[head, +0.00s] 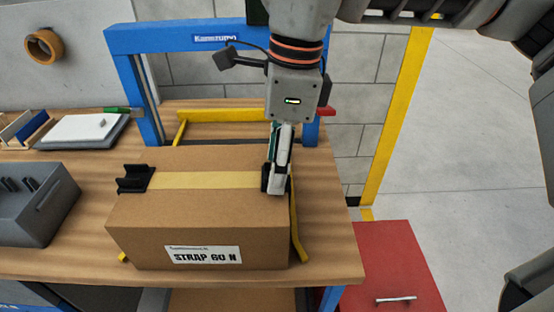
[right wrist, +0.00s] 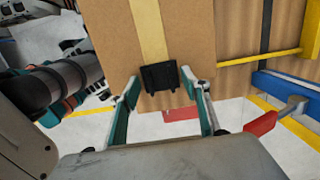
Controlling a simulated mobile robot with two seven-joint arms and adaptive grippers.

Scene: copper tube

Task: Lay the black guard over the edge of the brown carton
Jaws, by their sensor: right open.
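The brown carton (head: 202,226) stands on the wooden bench with a tan tape strip along its top. One black guard (head: 135,179) sits at the carton's left top edge, at the tape's end. Another black guard (right wrist: 160,77) sits at the opposite end edge, across the tape; in the head view it is partly hidden by my right gripper (head: 276,183). In the right wrist view my right gripper (right wrist: 159,82) is open, with one finger on each side of this guard and small gaps between. My left gripper is not clearly visible.
A blue frame (head: 124,77) stands behind the carton, with yellow rails (head: 220,115) around. A grey bin (head: 30,215) and a white pad (head: 82,129) lie to the left. A red panel (head: 395,260) is right of the bench (head: 335,245).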

